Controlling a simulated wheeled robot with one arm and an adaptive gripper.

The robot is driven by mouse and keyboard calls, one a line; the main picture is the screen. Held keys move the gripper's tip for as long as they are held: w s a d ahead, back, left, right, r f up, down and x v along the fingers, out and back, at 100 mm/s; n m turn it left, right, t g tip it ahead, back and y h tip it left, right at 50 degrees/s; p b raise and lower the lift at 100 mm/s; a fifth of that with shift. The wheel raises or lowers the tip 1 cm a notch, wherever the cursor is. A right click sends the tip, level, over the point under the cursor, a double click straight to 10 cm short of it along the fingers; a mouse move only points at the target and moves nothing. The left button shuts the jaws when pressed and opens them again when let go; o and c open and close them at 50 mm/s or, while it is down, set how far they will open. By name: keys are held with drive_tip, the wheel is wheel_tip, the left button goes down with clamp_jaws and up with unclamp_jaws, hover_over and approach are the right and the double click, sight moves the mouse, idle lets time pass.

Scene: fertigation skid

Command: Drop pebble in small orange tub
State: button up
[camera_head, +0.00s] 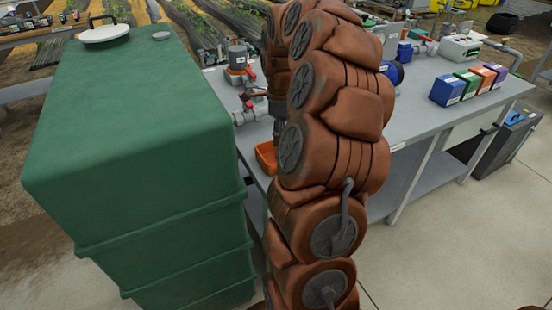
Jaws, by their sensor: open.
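The small orange tub (265,158) sits on the grey bench near its left edge, beside the green tank. Part of it is hidden behind my arm. My gripper (277,130) points down just above and behind the visible part of the tub, mostly hidden by my own arm. It is open. I see no pebble in this view; the inside of the tub shows only in part, and I cannot tell whether the pebble is in it.
A large green tank (140,150) stands close on the left. Grey pipe fittings with red valve handles (246,100) stand behind the tub. Several coloured boxes (447,90) and a white instrument (459,50) are on the right of the bench. Bare bench lies right of my arm.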

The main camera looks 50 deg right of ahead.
wheel_tip(320, 180, up, 10)
drive_tip(key=shift+f, duration=0.2)
idle(0.8)
